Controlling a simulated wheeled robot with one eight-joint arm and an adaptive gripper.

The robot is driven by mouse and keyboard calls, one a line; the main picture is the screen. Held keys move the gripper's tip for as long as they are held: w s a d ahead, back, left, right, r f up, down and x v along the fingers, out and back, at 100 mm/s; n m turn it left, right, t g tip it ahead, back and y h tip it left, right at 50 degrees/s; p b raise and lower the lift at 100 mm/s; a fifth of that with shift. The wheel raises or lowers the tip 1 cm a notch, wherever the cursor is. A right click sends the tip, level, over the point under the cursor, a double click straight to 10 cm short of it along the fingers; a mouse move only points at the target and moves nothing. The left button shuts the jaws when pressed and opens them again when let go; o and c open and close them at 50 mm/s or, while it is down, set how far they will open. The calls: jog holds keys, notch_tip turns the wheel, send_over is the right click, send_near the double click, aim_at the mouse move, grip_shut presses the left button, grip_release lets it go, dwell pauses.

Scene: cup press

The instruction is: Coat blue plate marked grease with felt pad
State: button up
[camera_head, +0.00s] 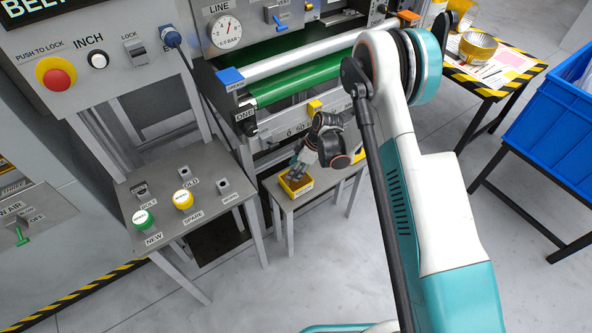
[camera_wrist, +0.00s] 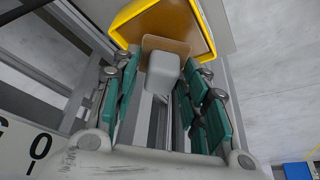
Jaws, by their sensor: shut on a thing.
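The blue plate (camera_head: 231,76) marked grease sits at the left end of the rollers, beside the silver and green rollers. My gripper (camera_head: 296,174) is pointed down at a yellow tray (camera_head: 297,192), well below and right of the plate. In the wrist view my gripper (camera_wrist: 163,72) has its green fingers on both sides of a felt pad's pale grey handle (camera_wrist: 163,75). The pad's flat tan base (camera_wrist: 176,45) is at the tray's opening (camera_wrist: 146,12). I cannot tell whether the base touches the tray.
A small stand (camera_head: 278,190) carries the yellow tray. A grey table (camera_head: 166,217) with green and yellow capped parts stands at left. The silver roller (camera_head: 290,63) and green roller (camera_head: 292,80) are above my gripper. A blue crate (camera_head: 550,125) is at right, with open floor before it.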

jog(key=shift+r+p, duration=0.75)
jog(key=shift+r, duration=1.4)
